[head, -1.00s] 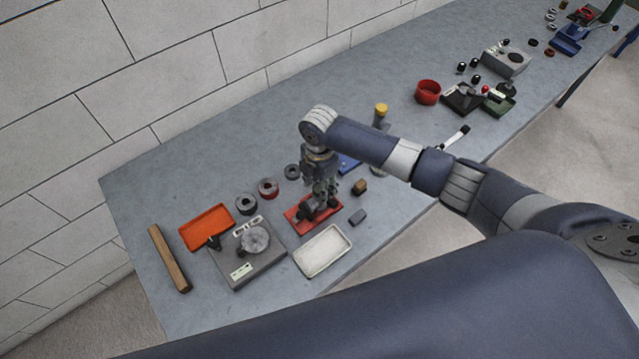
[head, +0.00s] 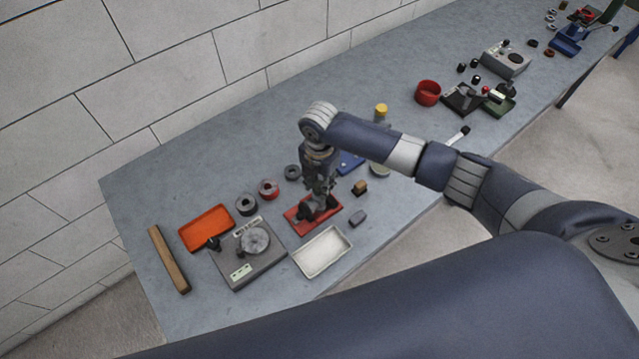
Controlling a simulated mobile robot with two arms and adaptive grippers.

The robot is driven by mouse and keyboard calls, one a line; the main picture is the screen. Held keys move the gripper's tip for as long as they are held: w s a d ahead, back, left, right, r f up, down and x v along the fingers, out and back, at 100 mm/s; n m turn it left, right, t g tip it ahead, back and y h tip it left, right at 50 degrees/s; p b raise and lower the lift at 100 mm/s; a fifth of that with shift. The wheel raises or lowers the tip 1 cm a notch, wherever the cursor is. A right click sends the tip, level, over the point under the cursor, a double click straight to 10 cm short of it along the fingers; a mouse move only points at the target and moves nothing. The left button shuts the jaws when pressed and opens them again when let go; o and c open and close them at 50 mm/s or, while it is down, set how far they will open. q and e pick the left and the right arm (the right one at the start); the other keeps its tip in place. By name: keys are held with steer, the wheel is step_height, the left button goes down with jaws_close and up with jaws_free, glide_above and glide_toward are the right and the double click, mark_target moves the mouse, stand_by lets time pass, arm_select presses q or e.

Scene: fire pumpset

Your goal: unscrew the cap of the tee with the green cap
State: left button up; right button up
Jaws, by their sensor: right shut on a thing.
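A dark tee (head: 308,212) is held in a small red stand (head: 298,226) on the grey bench, left of the picture's middle. My right gripper (head: 320,200) points down over this stand and is shut at the top of the tee. The cap is hidden between the fingers, so its green colour does not show clearly. I cannot tell how far the cap is turned. My left gripper is not in view.
A white tray (head: 322,252) lies in front of the stand. A grey box with a round disc (head: 247,262), an orange tray (head: 206,228) and a wooden bar (head: 169,259) are to its left. A yellow-topped part (head: 381,110) and a red bowl (head: 428,93) stand further back.

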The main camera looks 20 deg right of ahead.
steer(key=shift+r, duration=1.95)
steer(key=shift+r+m+b, duration=0.2)
steer(key=shift+m+b, duration=0.25)
steer(key=shift+m, duration=0.15)
steer(key=m, duration=0.1)
steer(key=r+m+b, duration=0.1)
steer(key=shift+s+m+b, duration=0.15)
steer(key=shift+m+b, duration=0.15)
steer(key=m, duration=0.1)
steer(key=r+m+b, duration=0.1)
steer(key=shift+s+r+m, duration=0.1)
steer(key=shift+s+m, duration=0.2)
steer(key=shift+s, duration=0.05)
steer(key=s+d+r+m+b, duration=0.2)
steer(key=s+m+b, duration=0.3)
steer(key=m, duration=0.4)
steer(key=s+d+r+m+b, duration=0.2)
steer(key=s+m+b, duration=0.4)
steer(key=s+m, duration=0.2)
steer(key=shift+r+m, duration=0.25)
steer(key=shift+m, duration=0.75)
